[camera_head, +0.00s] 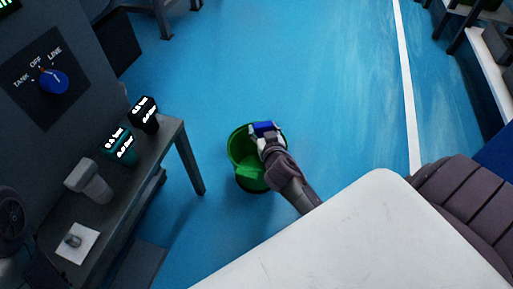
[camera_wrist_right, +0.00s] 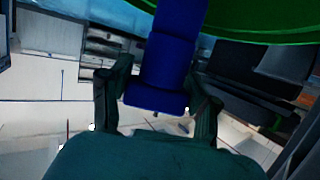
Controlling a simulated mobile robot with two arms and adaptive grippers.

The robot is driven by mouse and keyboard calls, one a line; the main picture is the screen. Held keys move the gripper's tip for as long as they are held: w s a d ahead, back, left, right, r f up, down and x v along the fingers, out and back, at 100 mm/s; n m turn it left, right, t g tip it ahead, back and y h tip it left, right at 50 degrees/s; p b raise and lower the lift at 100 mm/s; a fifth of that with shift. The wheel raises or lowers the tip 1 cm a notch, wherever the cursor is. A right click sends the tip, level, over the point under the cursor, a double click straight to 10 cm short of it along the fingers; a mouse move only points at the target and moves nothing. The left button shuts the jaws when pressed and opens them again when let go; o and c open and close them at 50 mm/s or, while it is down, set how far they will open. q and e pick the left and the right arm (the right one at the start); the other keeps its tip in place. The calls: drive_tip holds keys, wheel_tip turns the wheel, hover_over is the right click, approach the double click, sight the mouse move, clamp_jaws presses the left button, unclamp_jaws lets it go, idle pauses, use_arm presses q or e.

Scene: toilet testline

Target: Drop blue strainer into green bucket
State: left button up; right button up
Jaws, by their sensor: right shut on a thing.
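The green bucket (camera_head: 251,174) stands on the blue floor in the middle of the head view. My right gripper (camera_head: 266,137) is over its upper right rim, shut on the blue strainer (camera_head: 264,127). In the right wrist view the blue strainer (camera_wrist_right: 166,60) sits between the two fingers of the gripper (camera_wrist_right: 160,102). The green bucket's edge (camera_wrist_right: 260,22) shows at the top right there. I cannot tell how far the strainer is above the bucket's bottom. My left gripper is not in view.
My white body part fills the lower right. Blue floor around the bucket is clear.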

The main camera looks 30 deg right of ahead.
drive_tip(key=o, duration=1.3)
drive_tip(key=v, duration=1.2)
